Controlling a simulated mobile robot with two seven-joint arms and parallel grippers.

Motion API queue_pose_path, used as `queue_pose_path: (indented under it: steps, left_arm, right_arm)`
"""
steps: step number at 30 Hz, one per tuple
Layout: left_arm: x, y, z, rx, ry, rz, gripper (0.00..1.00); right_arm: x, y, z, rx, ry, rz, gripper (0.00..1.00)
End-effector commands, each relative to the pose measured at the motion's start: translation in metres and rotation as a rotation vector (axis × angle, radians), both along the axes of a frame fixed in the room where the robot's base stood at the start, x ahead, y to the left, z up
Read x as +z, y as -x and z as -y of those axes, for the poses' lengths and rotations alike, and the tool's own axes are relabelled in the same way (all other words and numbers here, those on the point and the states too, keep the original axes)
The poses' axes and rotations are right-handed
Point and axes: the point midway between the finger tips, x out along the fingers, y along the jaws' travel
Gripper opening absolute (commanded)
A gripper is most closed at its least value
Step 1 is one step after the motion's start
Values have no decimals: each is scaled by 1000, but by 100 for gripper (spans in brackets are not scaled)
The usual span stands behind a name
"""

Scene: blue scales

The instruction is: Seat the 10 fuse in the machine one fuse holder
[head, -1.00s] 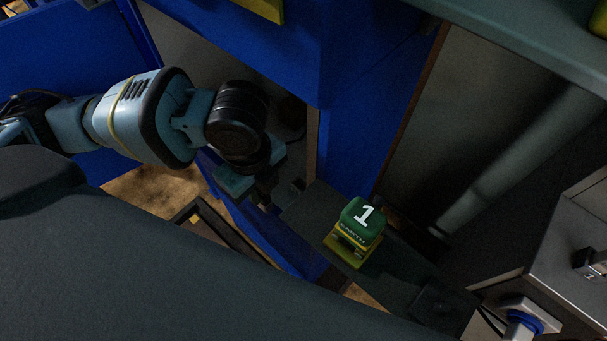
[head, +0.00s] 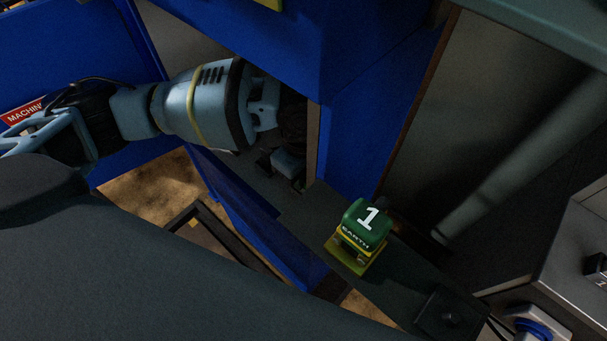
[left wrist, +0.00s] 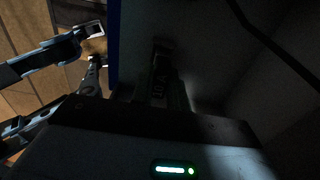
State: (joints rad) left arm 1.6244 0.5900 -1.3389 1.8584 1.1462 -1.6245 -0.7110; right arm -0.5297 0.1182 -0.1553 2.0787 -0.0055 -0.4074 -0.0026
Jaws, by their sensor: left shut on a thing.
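My left arm reaches into the blue cabinet (head: 385,120) in the head view, and its gripper is mostly hidden inside the opening behind the blue panel. The machine one fuse holder cannot be made out clearly. My right gripper is not in view.
A green and yellow block marked "1" and "EARTH" (head: 362,232) stands on a dark ledge (head: 310,215) right of the opening. A red label (head: 22,112) is at far left. A blue plug (head: 535,328) sits at lower right. The cabinet's blue edge is close to the arm.

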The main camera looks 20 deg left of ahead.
Motion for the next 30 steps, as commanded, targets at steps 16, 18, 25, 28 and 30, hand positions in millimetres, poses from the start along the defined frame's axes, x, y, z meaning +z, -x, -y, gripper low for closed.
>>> queue_pose_path:
  steps: [16, 18, 25, 28, 30]
  left_arm:
    - [-11, 0, 0, -1, 1, 2, 25]
    - [-11, 0, 0, -1, 1, 2, 34]
    - [-11, 0, 0, -1, 1, 2, 38]
    - [-10, 0, 0, -1, 1, 3, 38]
    - [-7, 0, 0, -1, 1, 3, 38]
  right_arm:
    - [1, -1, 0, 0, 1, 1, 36]
    - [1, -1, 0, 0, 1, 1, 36]
    - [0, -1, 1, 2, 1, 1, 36]
    - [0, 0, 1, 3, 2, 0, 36]
    - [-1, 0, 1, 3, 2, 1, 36]
